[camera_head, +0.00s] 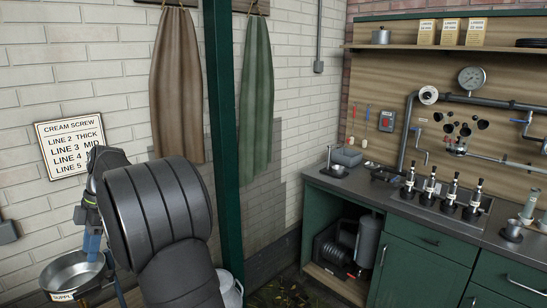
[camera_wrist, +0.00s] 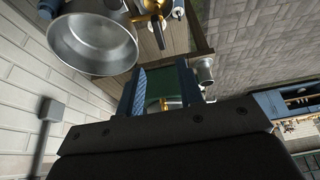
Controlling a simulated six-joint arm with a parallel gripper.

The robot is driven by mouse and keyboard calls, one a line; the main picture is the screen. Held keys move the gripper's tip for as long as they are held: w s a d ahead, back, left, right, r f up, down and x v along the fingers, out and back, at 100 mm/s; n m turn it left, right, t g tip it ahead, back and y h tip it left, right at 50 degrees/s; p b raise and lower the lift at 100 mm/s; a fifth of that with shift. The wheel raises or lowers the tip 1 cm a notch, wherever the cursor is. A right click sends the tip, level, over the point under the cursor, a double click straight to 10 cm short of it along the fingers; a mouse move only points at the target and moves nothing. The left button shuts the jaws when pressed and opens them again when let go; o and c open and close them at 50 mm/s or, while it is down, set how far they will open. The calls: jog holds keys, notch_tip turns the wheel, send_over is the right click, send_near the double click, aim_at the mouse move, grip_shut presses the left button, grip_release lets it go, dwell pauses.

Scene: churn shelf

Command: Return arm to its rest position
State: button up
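My arm fills the middle left of the head view, with its dark rounded links in front of the wall. My gripper (camera_head: 93,243) hangs at its far end with blue fingers pointing down, beside a steel bowl (camera_head: 70,272) whose label is partly readable as "SUPPL". In the wrist view my gripper (camera_wrist: 160,82) has its two blue fingers apart, with no held object visible between them. The bowl also shows in the wrist view (camera_wrist: 92,45), beyond the fingers at upper left. I cannot tell the exact distance between fingers and bowl.
A dark green post (camera_head: 222,130) stands close to the right of my arm. A line sign (camera_head: 70,144) hangs on the brick wall. A green counter (camera_head: 423,255) with several tap handles is at right. A metal can (camera_head: 229,289) stands at the post's foot.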

aim_at(84, 294)
jog(key=x, duration=1)
jog(key=shift+s+f, duration=0.15)
jog(key=shift+f, duration=0.1)
jog(key=shift+s+d+r+m+y, duration=0.15)
jog(key=shift+m+y, duration=0.15)
jog(key=shift+m, duration=0.5)
jog(key=shift+s+d+m+t+y, duration=0.15)
jog(key=shift+m+t, duration=0.25)
jog(key=shift+m, duration=0.45)
jog(key=shift+s+a+m+t+y, duration=0.15)
jog(key=shift+m+t, duration=0.25)
jog(key=shift+m, duration=0.45)
jog(key=shift+d, duration=0.1)
jog(key=shift+o, duration=0.5)
